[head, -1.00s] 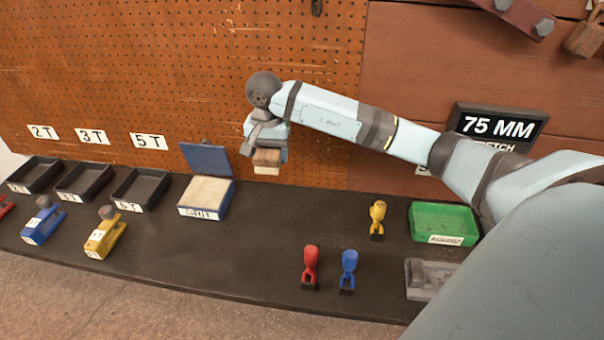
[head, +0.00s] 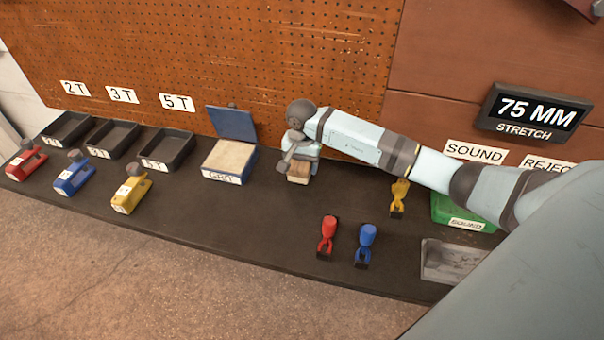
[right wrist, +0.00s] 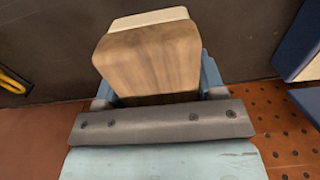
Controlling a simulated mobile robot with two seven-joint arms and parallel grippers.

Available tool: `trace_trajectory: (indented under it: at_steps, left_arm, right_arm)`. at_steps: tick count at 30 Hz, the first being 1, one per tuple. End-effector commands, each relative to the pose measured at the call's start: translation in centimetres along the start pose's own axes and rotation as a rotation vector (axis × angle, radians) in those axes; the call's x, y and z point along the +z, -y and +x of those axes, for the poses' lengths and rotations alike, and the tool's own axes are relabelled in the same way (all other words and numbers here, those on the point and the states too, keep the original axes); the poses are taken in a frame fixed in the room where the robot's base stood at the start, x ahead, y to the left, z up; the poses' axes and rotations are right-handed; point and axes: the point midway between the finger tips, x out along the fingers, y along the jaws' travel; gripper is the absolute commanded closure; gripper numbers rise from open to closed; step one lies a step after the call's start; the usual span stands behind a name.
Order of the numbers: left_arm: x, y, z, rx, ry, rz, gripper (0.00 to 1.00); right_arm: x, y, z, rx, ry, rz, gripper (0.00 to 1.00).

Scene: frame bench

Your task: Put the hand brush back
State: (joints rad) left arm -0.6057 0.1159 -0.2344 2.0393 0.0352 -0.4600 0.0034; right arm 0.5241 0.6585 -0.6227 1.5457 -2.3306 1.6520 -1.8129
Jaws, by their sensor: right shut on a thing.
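The hand brush (head: 299,172) has a wooden block, seen close in the right wrist view (right wrist: 150,60) with a pale strip along its far edge. My right gripper (head: 300,163) is shut on it, low over the dark bench just right of the grit box. The gripper's blue fingers show on both sides of the wood in the right wrist view. I cannot tell whether the brush touches the bench. My left gripper is not in view.
The open grit box (head: 230,159) with its blue lid stands left of my right gripper. Black trays (head: 167,149) and coloured clamps (head: 131,195) are farther left. Red (head: 327,236), blue (head: 366,244) and yellow (head: 398,197) tools stand to the right, near a green tray (head: 462,214) and a grey tray (head: 447,263).

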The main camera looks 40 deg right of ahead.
Motion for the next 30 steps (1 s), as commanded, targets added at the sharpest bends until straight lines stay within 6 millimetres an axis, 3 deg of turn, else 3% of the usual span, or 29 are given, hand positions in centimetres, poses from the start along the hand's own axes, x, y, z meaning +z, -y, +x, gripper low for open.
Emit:
trace_trajectory:
  at_steps: [9, 21, 22, 25, 30]
  left_arm:
    - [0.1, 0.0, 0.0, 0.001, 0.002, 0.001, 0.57]
    - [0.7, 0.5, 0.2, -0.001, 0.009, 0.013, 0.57]
    - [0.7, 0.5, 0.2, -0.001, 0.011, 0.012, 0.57]
    - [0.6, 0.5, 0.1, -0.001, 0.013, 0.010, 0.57]
    - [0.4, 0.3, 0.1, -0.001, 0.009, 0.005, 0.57]
  right_arm:
    - [0.1, 0.1, 3.9, 0.000, 0.003, 0.000, 0.59]
    - [0.0, 0.0, 4.7, -0.001, -0.001, -0.002, 0.59]
    - [0.0, 0.0, 4.7, -0.001, -0.001, -0.001, 0.34]
    - [0.0, 0.0, 4.5, -0.001, 0.000, -0.001, 0.11]
    - [0.0, 0.0, 4.5, -0.001, 0.000, -0.001, 0.11]
